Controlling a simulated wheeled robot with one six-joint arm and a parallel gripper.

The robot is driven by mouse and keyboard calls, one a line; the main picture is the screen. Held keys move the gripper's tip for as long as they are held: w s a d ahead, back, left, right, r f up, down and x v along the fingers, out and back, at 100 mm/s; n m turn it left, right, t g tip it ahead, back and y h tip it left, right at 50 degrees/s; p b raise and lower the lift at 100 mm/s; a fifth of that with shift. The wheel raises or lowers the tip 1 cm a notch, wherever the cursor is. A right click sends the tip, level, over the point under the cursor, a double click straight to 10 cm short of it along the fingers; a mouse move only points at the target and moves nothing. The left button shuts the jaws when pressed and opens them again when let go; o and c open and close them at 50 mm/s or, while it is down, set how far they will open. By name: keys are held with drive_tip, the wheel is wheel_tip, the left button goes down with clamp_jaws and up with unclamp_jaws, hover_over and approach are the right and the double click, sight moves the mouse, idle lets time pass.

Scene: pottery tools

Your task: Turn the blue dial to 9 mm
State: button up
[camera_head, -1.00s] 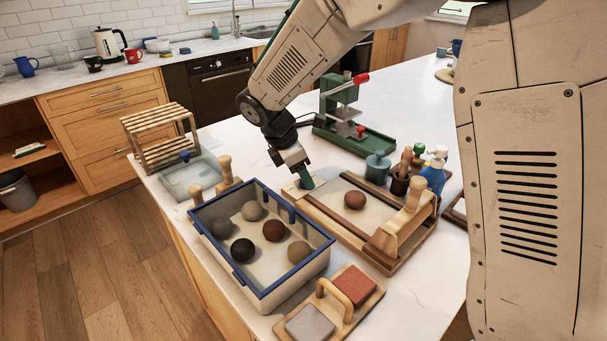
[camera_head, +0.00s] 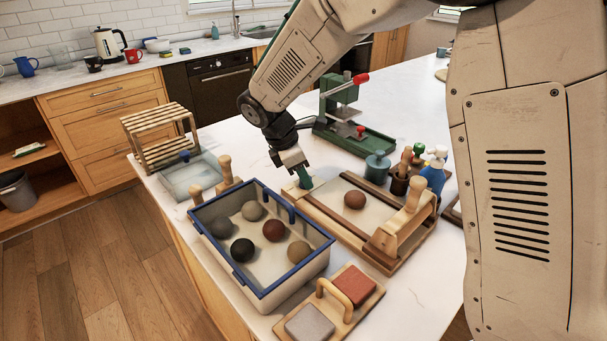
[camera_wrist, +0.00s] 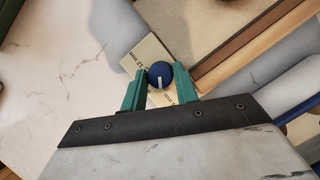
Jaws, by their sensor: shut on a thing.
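The blue dial (camera_wrist: 160,74) is a round knob with a white pointer line. It sits on a pale label plate (camera_wrist: 146,60) beside the wooden slab roller frame (camera_head: 322,217). Part of the plate's print, "12 mm", shows in the wrist view; the other marks are hidden or too small to read. My gripper (camera_wrist: 160,88) has green fingers, one on each side of the dial, and is shut on it. In the wrist view the white line points down, toward my gripper's palm. In the head view my gripper (camera_head: 304,183) comes down at the frame's left corner and hides the dial.
A blue-rimmed bin (camera_head: 262,291) with several clay balls stands close in front. A brown ball (camera_head: 354,200) lies on the roller bed, with a wooden roller (camera_head: 400,225) at its right end. A green press (camera_head: 345,120) stands behind. Bottles and tool pots crowd the right.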

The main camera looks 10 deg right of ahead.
drive_tip(key=m+g, duration=0.1)
drive_tip(key=m, duration=0.2)
drive_tip(key=m+g, duration=0.1)
drive_tip(key=m, duration=0.2)
drive_tip(key=shift+w, duration=0.2)
drive_tip(key=m, duration=0.2)
drive_tip(key=m+g+y, duration=0.1)
drive_tip(key=m, duration=0.1)
drive_tip(key=shift+d+m+g+y, duration=0.1)
drive_tip(key=shift+m+g+y, duration=0.2)
drive_tip(key=shift+m, duration=0.1)
drive_tip(key=o, duration=1)
drive_tip(key=shift+c, duration=0.2)
drive_tip(key=v, duration=0.8)
drive_tip(key=shift+w, duration=0.1)
